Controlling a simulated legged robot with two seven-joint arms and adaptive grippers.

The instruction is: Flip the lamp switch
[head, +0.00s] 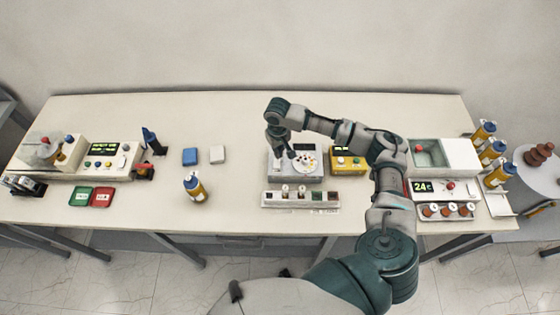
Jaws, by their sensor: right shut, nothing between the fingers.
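My right gripper (290,154) points down over the grey panel device (298,176) at the table's middle. It is shut and holds nothing. Its tips are close to a round white part (306,161) on that device; I cannot tell whether they touch. A low strip with several small white, dark and coloured parts (300,198) lies in front of the device. No part is clearly marked as the lamp switch at this size, so I cannot tell which one it is or its position. My left gripper is not in view.
A yellow box (347,162) stands right of the device, partly behind my arm. A panel with a display (103,150) is farther left; a white tray unit (444,154) is right.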

